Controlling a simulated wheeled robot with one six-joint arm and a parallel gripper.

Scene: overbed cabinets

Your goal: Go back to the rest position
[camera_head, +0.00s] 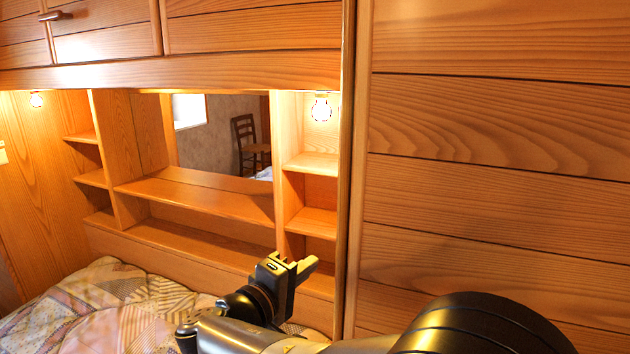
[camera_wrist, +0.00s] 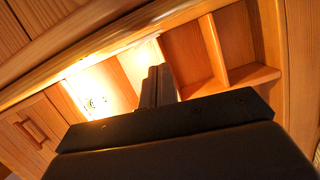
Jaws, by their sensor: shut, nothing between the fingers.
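My gripper (camera_head: 306,266) is in the lower middle of the head view, above the bed and in front of the wooden headboard shelves. It is shut and empty. In the wrist view its fingers (camera_wrist: 158,84) stand close together, with nothing between them. My arm reaches in from the bottom right of the head view. The gripper appears apart from the shelves, though the exact gap cannot be told.
Overbed cabinets (camera_head: 107,32) run along the top left. A tall wooden panel (camera_head: 500,150) fills the right. The shelf unit (camera_head: 195,197) holds a mirror (camera_head: 222,145). A lamp (camera_head: 320,107) hangs above the right shelves. A patchwork bed (camera_head: 110,310) lies below.

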